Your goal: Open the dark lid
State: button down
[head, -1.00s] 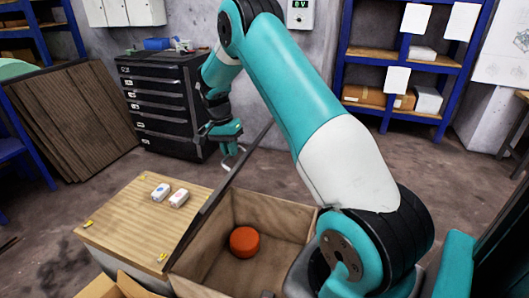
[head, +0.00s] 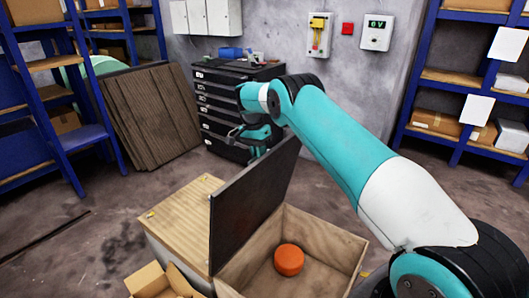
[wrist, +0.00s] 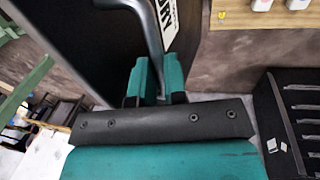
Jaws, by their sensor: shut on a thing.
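The dark lid (head: 245,212) stands steeply raised along the left side of the open wooden box (head: 335,240). Its broad dark face shows in the head view, and it also fills the upper left of the wrist view (wrist: 110,45). My gripper (wrist: 155,85) is shut on the lid's grey curved handle (wrist: 150,35), with a teal finger on each side. In the head view my wrist is behind the lid's top edge and the fingertips are hidden. An orange round object (head: 289,260) lies on the box floor.
A wooden-topped bench (head: 180,220) stands left of the lid. An open cardboard box (head: 160,280) is at the front. A black drawer cabinet (head: 225,110) stands behind, with blue shelves (head: 470,60) at the right. Floor between bench and cabinet is clear.

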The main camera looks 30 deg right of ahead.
jog(key=shift+s+a+f, duration=0.15)
jog(key=shift+a+f, duration=0.15)
jog(key=shift+f, duration=0.3)
jog(key=c, duration=1.2)
grip_release()
jog(key=shift+o, duration=0.2)
jog(key=shift+d+r, duration=0.1)
jog(key=shift+d, duration=0.05)
jog(key=shift+w+r, duration=0.2)
jog(key=shift+r, duration=0.2)
notch_tip(320, 180, up, 7)
jog(key=w+p, duration=0.1)
jog(key=p, duration=0.9)
jog(key=shift+w+a+f, duration=0.15)
jog(key=shift+a, duration=0.1)
jog(key=shift+f, duration=0.1)
jog(key=shift+c, duration=0.2)
